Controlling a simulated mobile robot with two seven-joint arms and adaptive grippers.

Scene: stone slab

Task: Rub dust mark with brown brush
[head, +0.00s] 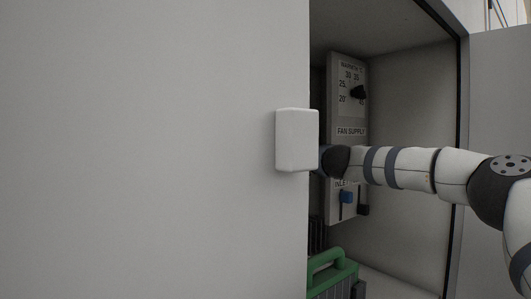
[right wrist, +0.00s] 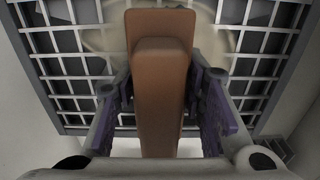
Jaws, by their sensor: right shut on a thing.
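The brown brush (right wrist: 160,70) is in the right wrist view, with its long body running up the middle. My right gripper (right wrist: 161,88) is shut on it, a purple-padded finger on each side. Beyond the brush is a hazy pale round patch, which looks like the dust mark (right wrist: 107,40), on a metal grille (right wrist: 62,66). The brush covers the middle of the patch. I cannot tell whether the brush touches it. In the head view my right arm reaches into an open cabinet, and its gripper is hidden behind the wall edge. My left gripper is not in view.
A pale wall (head: 150,150) fills the left of the head view, with a white box (head: 297,140) at its edge.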

